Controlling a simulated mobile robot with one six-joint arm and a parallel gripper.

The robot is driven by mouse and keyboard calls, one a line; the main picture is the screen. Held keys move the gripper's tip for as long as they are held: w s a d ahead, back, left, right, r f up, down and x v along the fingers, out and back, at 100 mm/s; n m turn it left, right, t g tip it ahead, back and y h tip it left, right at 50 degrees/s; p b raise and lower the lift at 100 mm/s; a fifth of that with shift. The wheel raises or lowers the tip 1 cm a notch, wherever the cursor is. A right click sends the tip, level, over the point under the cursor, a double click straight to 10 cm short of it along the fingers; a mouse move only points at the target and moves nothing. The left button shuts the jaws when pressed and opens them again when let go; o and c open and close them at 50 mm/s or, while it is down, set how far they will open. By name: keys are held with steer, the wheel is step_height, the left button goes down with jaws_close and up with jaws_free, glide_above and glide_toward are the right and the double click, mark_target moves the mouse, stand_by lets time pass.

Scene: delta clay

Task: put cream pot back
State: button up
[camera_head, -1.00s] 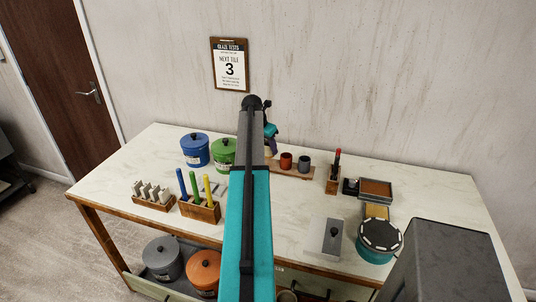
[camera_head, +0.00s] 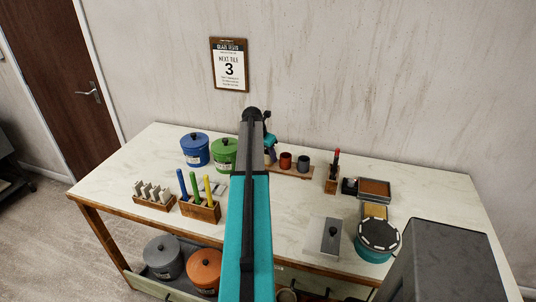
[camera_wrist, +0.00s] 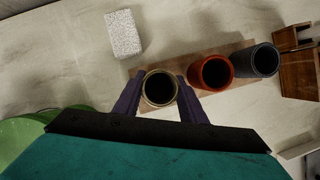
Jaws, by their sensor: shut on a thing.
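The cream pot (camera_wrist: 160,88) is a small open cup with a pale rim and dark inside. In the wrist view it is between the two fingers of my gripper (camera_wrist: 160,98), which is shut on it. The pot is over the left end of a wooden board (camera_wrist: 190,65), left of the red-brown pot (camera_wrist: 215,73) and apart from it. Whether its base touches the board cannot be told. In the head view my arm hides most of the gripper and the pot.
A dark grey pot (camera_wrist: 257,60) stands right of the red-brown pot. A speckled white block (camera_wrist: 123,34) lies behind the board. Green (camera_head: 223,155) and blue (camera_head: 195,150) lidded canisters stand left of my arm. A brush holder (camera_head: 332,180) stands right of the board.

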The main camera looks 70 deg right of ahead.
steer(key=shift+f, duration=0.1)
steer(key=o, duration=1.1)
steer(key=b+v, duration=0.3)
steer(key=v, duration=0.9)
steer(key=shift+d, duration=0.1)
steer(key=shift+w, duration=0.1)
stand_by(0.4)
